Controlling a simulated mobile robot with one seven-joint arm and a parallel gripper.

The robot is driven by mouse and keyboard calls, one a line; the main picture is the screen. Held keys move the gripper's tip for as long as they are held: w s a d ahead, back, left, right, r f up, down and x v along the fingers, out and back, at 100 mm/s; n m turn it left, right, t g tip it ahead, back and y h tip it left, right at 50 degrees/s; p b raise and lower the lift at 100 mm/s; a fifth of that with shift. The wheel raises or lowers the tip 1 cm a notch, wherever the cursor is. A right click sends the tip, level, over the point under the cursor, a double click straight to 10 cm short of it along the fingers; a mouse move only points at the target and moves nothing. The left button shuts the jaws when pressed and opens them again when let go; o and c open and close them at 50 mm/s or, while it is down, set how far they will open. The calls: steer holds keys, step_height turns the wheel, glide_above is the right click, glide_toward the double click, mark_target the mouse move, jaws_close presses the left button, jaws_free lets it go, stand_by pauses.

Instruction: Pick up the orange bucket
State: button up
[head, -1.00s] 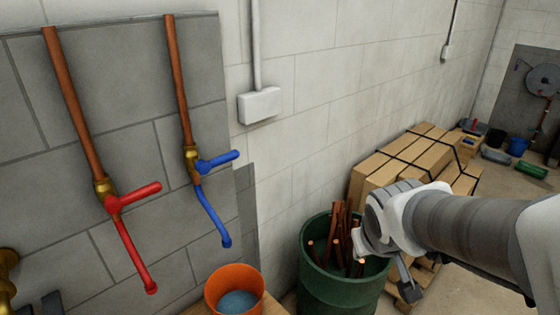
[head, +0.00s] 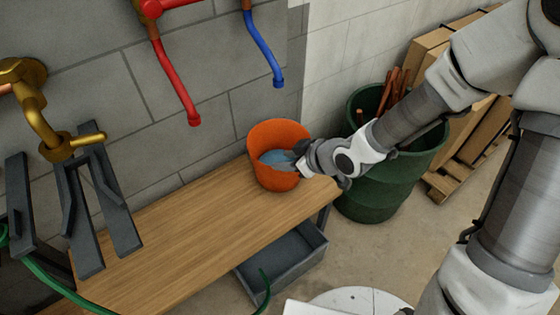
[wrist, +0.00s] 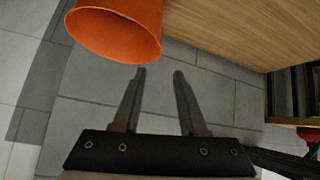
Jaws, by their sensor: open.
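The orange bucket (head: 263,135) stands upright at the right end of a wooden bench in the head view, with something blue-grey inside. In the wrist view the bucket (wrist: 115,30) fills the upper left, its rim toward the fingers. My gripper (head: 299,166) reaches in from the right and overlaps the bucket's right rim in the head view. In the wrist view my gripper (wrist: 159,73) is open, with two grey fingers apart and nothing between them. The bucket lies beyond and left of the fingertips there. I cannot tell whether they touch it.
The wooden bench (head: 190,225) has a clear top left of the bucket. A grey drawer or tray (head: 285,262) sits below it. Red (head: 178,80) and blue (head: 262,45) pipes hang above. A green barrel (head: 385,185) with copper pipes stands right of the bench, close under my arm.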

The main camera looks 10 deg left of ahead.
steer(key=b, duration=0.4)
glide_toward(259, 162)
steer(key=x, duration=0.5)
steer(key=shift+b+x, duration=0.95)
steer(key=shift+x, duration=1.8)
steer(key=shift+d, duration=0.15)
steer(key=shift+c, duration=0.2)
jaws_close()
